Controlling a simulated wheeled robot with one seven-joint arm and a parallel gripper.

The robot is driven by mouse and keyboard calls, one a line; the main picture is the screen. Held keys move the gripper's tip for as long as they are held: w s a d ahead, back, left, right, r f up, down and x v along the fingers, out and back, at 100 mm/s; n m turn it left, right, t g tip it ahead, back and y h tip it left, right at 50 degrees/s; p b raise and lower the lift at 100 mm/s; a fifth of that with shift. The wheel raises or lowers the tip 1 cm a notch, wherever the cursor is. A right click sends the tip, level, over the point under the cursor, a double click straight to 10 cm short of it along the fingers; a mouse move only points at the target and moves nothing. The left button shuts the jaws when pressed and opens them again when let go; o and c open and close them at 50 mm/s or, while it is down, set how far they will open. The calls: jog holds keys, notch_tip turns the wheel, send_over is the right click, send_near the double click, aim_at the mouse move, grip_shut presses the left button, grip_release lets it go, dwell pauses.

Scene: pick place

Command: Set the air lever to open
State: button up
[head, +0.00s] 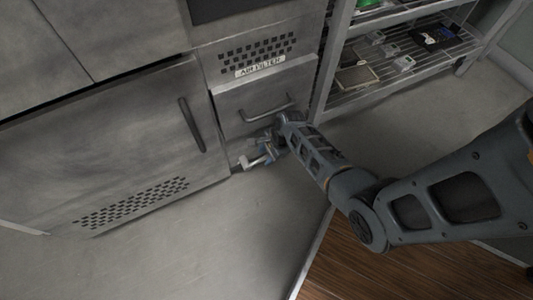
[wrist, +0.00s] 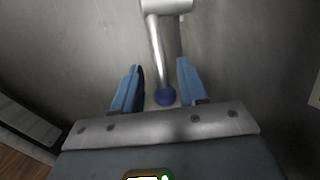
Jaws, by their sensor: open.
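The lever (wrist: 158,48) shows in the wrist view as a pale metal rod running down from a light hub (wrist: 166,6) on a grey panel. A blue knob (wrist: 165,97) is at its near end. My gripper (wrist: 160,66) is open, with one blue finger on each side of the rod and knob. Gaps show between the fingers and the lever. In the head view my gripper (head: 264,156) is low by the cabinet front, beside a small pale part (head: 246,163); my arm partly covers this area. No open or closed marking is readable.
A drawer front with a dark handle (head: 268,112) is just above my gripper, under a label (head: 260,67) reading "AIR FILTER". A large cabinet door (head: 110,150) is at the left. A wire shelf (head: 400,65) with several items stands at the right. The grey floor (head: 200,240) in front is clear.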

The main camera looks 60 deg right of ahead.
jog(key=s+d+p, duration=0.2)
jog(key=s+d, duration=0.2)
jog(key=s, duration=0.7)
jog(key=shift+s+d+r+p, duration=0.2)
jog(key=shift+r+p, duration=0.15)
jog(key=shift+d, duration=0.1)
jog(key=shift+t+y, duration=0.4)
jog(key=shift+y, duration=0.2)
jog(key=w+a+b, duration=0.1)
jog(key=w, duration=0.2)
jog(key=w+a+b, duration=0.1)
jog(key=w+a, duration=0.1)
jog(key=w, duration=0.2)
jog(key=w+a+b, duration=0.1)
jog(key=w, duration=0.3)
jog(key=shift+a+r+b, duration=0.2)
jog(key=shift+a+b, duration=0.1)
jog(key=shift+b, duration=0.1)
jog(key=shift+w+a+f+b, duration=0.1)
jog(key=shift+w+f+b, duration=0.1)
jog(key=shift+f+b, duration=0.4)
jog(key=shift+x, duration=0.8)
jog(key=shift+r, duration=0.1)
grip_shut()
